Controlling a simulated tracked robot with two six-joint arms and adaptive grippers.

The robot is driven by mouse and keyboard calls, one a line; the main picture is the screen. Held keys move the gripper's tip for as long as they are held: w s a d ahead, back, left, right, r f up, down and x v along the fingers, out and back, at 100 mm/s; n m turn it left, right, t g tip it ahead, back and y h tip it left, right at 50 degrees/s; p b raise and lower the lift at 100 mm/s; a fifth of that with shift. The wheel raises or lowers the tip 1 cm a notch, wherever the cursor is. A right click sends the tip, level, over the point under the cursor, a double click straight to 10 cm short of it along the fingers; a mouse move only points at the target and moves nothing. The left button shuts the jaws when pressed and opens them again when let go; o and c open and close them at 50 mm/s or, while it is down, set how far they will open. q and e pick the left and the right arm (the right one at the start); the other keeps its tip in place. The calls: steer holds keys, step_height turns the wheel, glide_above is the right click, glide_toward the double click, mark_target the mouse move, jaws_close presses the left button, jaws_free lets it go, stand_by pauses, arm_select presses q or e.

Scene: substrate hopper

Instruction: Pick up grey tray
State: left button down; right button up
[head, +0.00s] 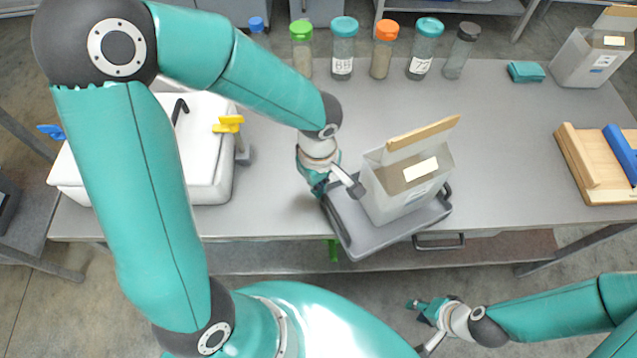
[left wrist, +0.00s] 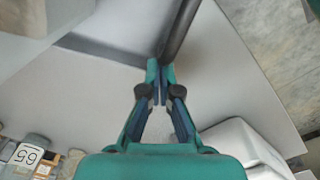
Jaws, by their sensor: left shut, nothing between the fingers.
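The grey tray (head: 378,240) lies at the front edge of the table, turned at an angle, with dark handles at its left and right ends. A pale box-shaped hopper (head: 402,190) with an open wooden-edged lid stands on it. My left gripper (head: 319,191) is at the tray's left rear corner, beside the left handle (head: 337,222). In the left wrist view its fingers (left wrist: 160,72) are together and empty, with the dark handle (left wrist: 180,30) just beyond the tips. I cannot tell whether they touch it. My right gripper (head: 415,305) is low, in front of the table; its finger opening is unclear.
Several lidded jars (head: 343,55) stand along the table's back. A white sink (head: 205,155) with yellow and blue taps is at left. A folded teal cloth (head: 525,72), another box (head: 592,60) and a wooden stand (head: 590,165) are at right. The table right of the tray is clear.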

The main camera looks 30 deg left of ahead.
mark_target(333, 201)
arm_select(q)
steer(key=shift+d+f+b, duration=0.1)
steer(key=shift+d+b, duration=0.05)
steer(key=shift+b, duration=0.15)
steer(key=d+b, duration=0.2)
steer(key=s+d+b, duration=0.1)
steer(key=shift+d+b, duration=0.35)
steer(key=shift+d, duration=0.05)
steer(key=shift+s+d, duration=0.1)
steer(key=shift+d, duration=0.1)
steer(key=shift+a, duration=0.15)
